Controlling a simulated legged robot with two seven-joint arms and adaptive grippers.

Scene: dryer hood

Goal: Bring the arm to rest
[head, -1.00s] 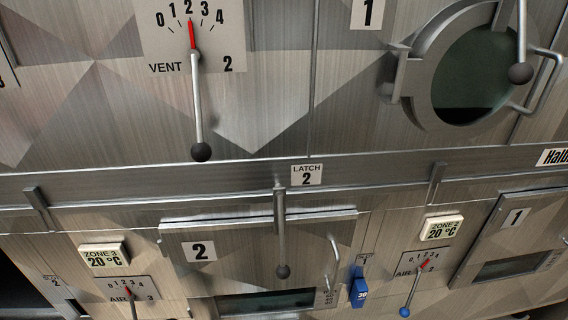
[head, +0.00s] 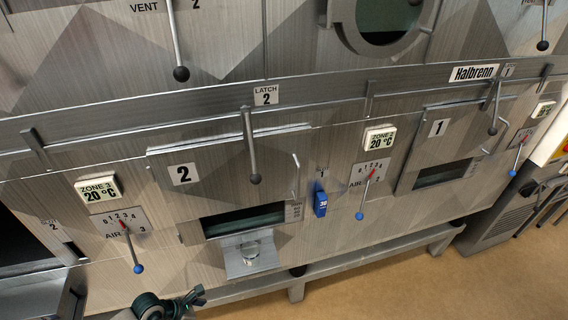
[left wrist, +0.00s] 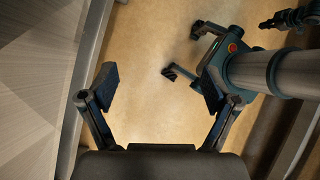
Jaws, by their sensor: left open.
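My left arm shows only as a dark green part at the bottom edge of the head view, in front of the lower panels. In the left wrist view my left gripper (left wrist: 158,85) is open and empty, its two fingers wide apart over the tan floor. Nothing lies between the fingers. The panel's side runs along the left of that view, apart from the fingers. My own base and column show at its right. My right gripper cannot be made out in the head view.
A low metal rail (head: 370,249) runs along the bottom. Open floor (head: 440,285) lies at the lower right.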

